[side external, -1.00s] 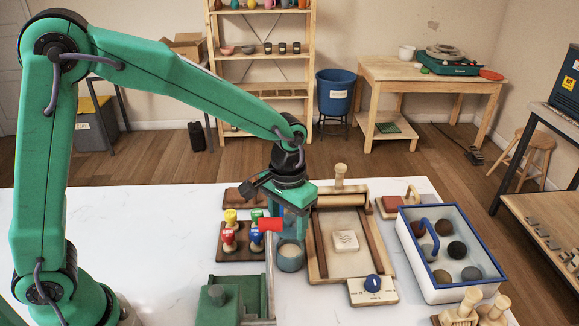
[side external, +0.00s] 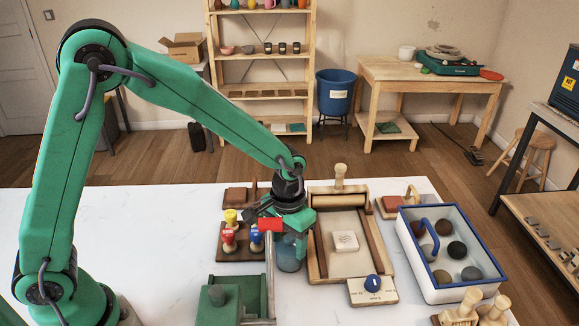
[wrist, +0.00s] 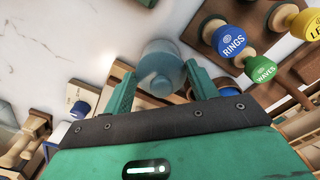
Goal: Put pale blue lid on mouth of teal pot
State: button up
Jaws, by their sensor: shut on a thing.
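The teal pot (side external: 289,265) stands on the white table, left of the wooden board; its mouth is hidden behind my gripper's fingers in the side view. My gripper (side external: 290,240) points down directly over the pot, its fingers low at the pot's rim. In the wrist view my gripper (wrist: 160,85) is shut on the pale blue lid (wrist: 160,66), a round, knobbed piece between the two fingers. The lid is over the pot, and the pot's body is mostly hidden beneath it there. I cannot tell whether the lid touches the rim.
Stamps with red, blue and yellow heads (side external: 230,217) stand in a wooden holder close left of my gripper. The wooden board (side external: 332,270) is close right, and a blue-rimmed tray (side external: 452,287) is farther right.

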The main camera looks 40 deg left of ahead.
aim_at(288, 238)
jog(key=shift+f, duration=0.1)
jog(key=o, duration=1)
jog(key=shift+c, duration=0.2)
notch_tip(288, 238, up, 12)
dwell(0.7)
